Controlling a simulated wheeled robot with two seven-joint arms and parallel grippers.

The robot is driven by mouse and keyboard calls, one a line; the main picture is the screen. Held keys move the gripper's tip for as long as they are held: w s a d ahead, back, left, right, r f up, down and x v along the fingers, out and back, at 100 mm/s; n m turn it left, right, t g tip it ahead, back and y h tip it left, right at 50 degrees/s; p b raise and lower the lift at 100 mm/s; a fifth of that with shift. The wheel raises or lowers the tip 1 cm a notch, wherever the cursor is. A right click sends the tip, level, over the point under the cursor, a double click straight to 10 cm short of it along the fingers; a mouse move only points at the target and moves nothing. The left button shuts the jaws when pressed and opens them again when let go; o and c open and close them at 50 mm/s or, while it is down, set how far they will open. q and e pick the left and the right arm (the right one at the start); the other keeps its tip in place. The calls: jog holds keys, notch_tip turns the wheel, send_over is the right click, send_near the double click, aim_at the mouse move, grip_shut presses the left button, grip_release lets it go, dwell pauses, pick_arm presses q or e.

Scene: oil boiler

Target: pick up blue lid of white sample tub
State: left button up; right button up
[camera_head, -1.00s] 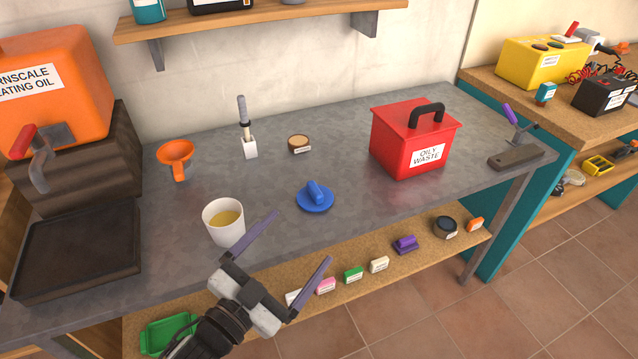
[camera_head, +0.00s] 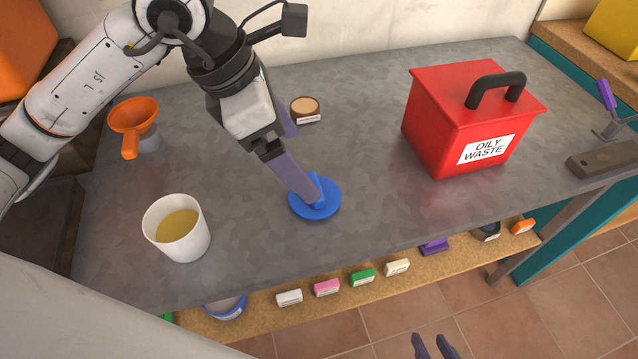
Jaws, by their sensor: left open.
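The blue lid (camera_head: 328,208) lies flat on the grey workbench, a round disc with a raised grip on top. The white sample tub (camera_head: 183,246) stands open to its left, with yellowish liquid inside. My left gripper (camera_head: 303,167) reaches down over the lid from the upper left, its fingers apart. One finger's tip overlaps the lid's grip, partly hiding it; I cannot tell whether they touch.
A red oily waste box (camera_head: 450,125) stands on the bench to the right. An orange funnel (camera_head: 134,118) and a small round tan-topped container (camera_head: 305,108) are at the back. Several small labelled blocks line the lower shelf (camera_head: 380,285).

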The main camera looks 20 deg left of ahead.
aim_at(330, 201)
pick_arm(q)
jog(key=x, duration=0.8)
jog(key=shift+s+f, duration=0.3)
jog(key=shift+f, duration=0.15)
jog(key=c, duration=1.1)
